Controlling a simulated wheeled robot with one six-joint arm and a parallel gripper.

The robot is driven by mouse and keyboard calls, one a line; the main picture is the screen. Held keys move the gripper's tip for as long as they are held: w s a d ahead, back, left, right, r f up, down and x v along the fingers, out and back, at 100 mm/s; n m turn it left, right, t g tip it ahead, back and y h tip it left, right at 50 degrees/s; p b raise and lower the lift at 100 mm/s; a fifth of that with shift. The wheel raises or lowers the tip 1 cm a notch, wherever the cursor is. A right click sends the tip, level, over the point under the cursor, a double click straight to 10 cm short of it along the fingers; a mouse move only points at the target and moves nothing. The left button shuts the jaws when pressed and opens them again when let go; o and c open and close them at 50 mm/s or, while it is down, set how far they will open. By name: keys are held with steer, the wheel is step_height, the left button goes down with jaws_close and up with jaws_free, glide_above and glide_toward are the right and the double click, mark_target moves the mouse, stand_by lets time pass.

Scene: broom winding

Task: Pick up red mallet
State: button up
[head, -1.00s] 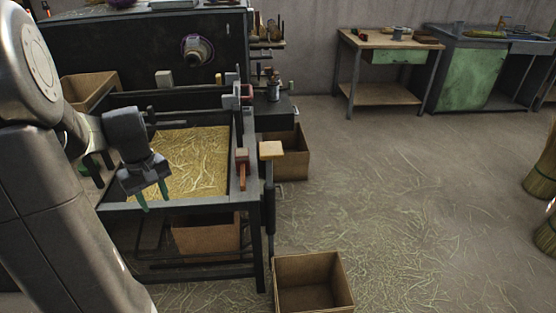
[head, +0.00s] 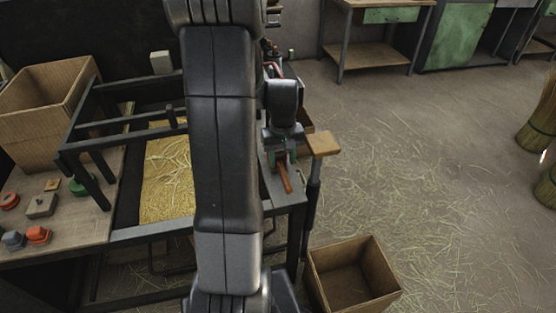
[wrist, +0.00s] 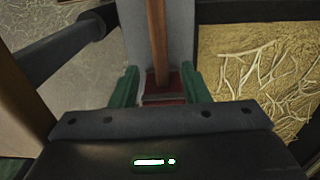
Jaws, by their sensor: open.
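The red mallet lies on the narrow grey right-hand ledge of the dark metal bench. In the head view its reddish-brown handle (head: 286,181) points toward the bench's front edge, and my gripper hides its head. In the wrist view the mallet's dark red head (wrist: 166,90) and its wooden handle (wrist: 157,38) both show. My gripper (head: 281,158) is over the ledge at the mallet's head. Its green fingers are open, one on each side of the head in the wrist view (wrist: 160,88). I cannot tell whether they touch it.
A straw-filled tray (head: 141,196) lies left of the ledge, with a cardboard box (head: 40,105) further left. A wooden pad on a post (head: 323,143) stands close at the right. An open box (head: 352,275) is on the floor. My arm hides part of the bench.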

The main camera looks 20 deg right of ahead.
mark_target(282, 166)
step_height(282, 166, down, 4)
steer(key=shift+w+f, duration=0.15)
steer(key=shift+f, duration=0.05)
steer(key=shift+c, duration=0.2)
jaws_close()
steer(key=shift+r, duration=0.2)
steer(key=shift+r, duration=0.65)
steer(key=shift+s+r, duration=0.25)
steer(key=shift+r, duration=0.85)
steer(key=s+a, duration=0.1)
steer(key=s, duration=1.6)
steer(key=shift+s+f+b, duration=0.15)
steer(key=shift+s+b, duration=0.1)
steer(key=shift+b, duration=0.05)
